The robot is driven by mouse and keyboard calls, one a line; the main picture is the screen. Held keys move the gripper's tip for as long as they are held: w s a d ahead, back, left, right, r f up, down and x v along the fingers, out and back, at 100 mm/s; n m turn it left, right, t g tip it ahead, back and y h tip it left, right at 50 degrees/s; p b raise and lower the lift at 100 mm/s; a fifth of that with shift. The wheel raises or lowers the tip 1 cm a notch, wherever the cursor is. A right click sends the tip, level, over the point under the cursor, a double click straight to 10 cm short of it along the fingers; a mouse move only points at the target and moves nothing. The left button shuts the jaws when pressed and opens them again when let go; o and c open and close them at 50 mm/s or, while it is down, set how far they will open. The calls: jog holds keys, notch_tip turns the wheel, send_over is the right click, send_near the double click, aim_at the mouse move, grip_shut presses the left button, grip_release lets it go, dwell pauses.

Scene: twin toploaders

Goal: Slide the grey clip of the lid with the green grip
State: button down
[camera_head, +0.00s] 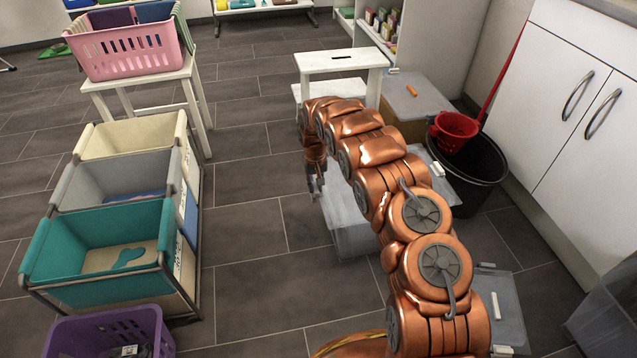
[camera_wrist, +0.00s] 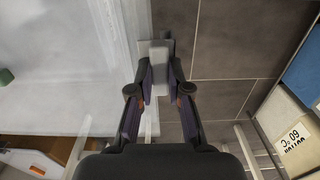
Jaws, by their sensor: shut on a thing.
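My gripper (camera_wrist: 160,95) is shut on a light grey clip (camera_wrist: 158,58) at the edge of a pale lid (camera_wrist: 60,95). The clip sits between the fingers in the wrist view. The green grip (camera_wrist: 6,75) shows at the left edge of that view, on the same lid. In the head view my gripper (camera_head: 316,186) is at the left edge of a grey box (camera_head: 352,240). My arm covers the middle of this box's lid, and the green grip is hidden there. A second, whitish clip (camera_head: 437,169) shows at the lid's right side.
A box with an orange grip (camera_head: 411,90) stands behind, beside a white step stool (camera_head: 342,60). Another lidded box (camera_head: 505,310) is at front right. A black bucket (camera_head: 480,165) stands right. A rack with a teal bin (camera_head: 70,285) stands left. Bare floor (camera_head: 250,235) lies between.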

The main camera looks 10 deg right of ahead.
aim_at(315, 187)
jog(key=c, duration=1.1)
grip_release()
jog(key=shift+a, duration=0.1)
notch_tip(315, 187, up, 12)
